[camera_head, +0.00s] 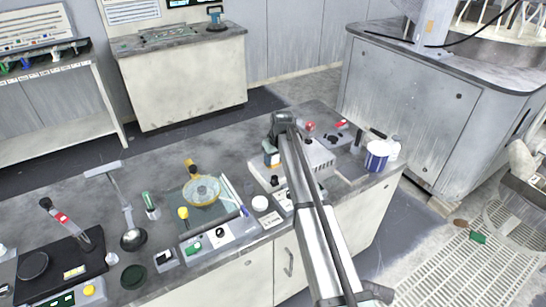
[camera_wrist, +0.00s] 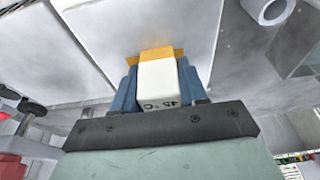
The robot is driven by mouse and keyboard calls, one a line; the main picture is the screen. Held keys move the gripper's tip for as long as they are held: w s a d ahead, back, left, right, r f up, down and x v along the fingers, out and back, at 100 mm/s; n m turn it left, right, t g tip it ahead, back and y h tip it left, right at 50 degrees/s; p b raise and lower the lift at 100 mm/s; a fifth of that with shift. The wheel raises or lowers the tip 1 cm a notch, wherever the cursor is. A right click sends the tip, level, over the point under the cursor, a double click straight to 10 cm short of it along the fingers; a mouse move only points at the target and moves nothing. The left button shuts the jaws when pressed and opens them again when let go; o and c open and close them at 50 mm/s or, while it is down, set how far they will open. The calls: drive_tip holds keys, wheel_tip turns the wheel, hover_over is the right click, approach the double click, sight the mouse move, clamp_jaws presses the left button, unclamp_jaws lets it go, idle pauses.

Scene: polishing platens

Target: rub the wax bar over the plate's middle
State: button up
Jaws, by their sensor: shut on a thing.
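My gripper (camera_wrist: 158,74) is shut on a pale block marked "45 °C", which I take to be the wax bar (camera_wrist: 158,84). Its blue fingers press on both sides, and an orange piece shows at the block's far end. In the head view my gripper (camera_head: 271,160) hangs over the left part of a pale, low instrument box. The box's grey top, which seems to be the plate (camera_head: 318,156), shows to the right of my arm. My arm covers part of it. I cannot tell whether the bar touches the plate.
A glass dish (camera_head: 201,191) on a mat and a white round pot (camera_head: 260,203) stand left of the box. A blue-and-white tub (camera_head: 376,156) stands to its right. Bare bench (camera_head: 150,170) shows behind.

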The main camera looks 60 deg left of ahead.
sight(263, 160)
drive_tip(key=a, duration=0.1)
drive_tip(key=s+a, duration=0.1)
drive_tip(key=a, duration=0.1)
drive_tip(key=shift+s+a, duration=0.25)
drive_tip(key=shift+a, duration=0.15)
drive_tip(key=shift+s, duration=0.15)
drive_tip(key=shift+d, duration=2)
drive_tip(key=shift+a, duration=2.1)
drive_tip(key=shift+d, duration=2.6)
drive_tip(key=r, duration=0.3)
drive_tip(key=shift+a+r, duration=0.1)
drive_tip(key=shift+a, duration=0.15)
drive_tip(key=shift+r, duration=2.45)
